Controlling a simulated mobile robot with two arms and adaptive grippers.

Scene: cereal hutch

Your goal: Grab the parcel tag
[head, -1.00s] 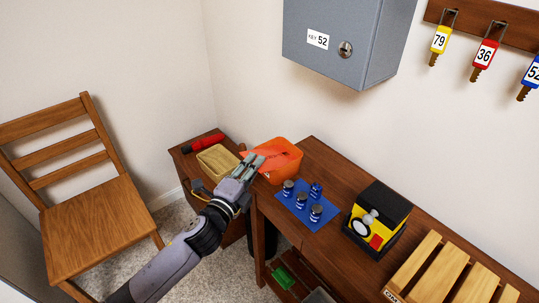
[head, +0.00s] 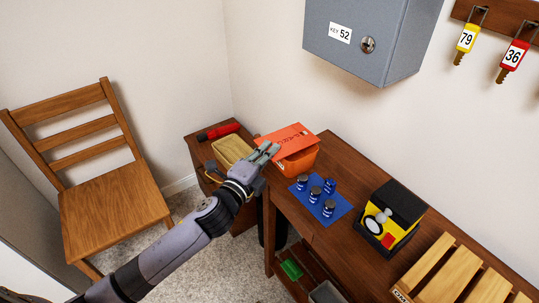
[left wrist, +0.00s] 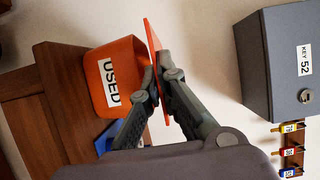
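The parcel tag, a flat orange-red card (head: 284,141) with dark print, is at the orange bin (head: 301,164) in the head view, over its top. My left gripper (head: 266,152) reaches it from the near left. In the left wrist view the card (left wrist: 152,45) shows nearly edge-on between the two fingers (left wrist: 162,80), which are closed on it. The bin (left wrist: 120,55), labelled USED, is just to its left there. The card's lower part is partly hidden by the fingers. My right gripper is not in view.
A tan tray (head: 232,149) and a red tool (head: 218,131) lie left of the bin. A blue mat (head: 304,201) with several small jars and a black-yellow box (head: 388,215) are to the right. A grey key cabinet (head: 372,38) hangs above. A wooden chair (head: 114,212) stands left.

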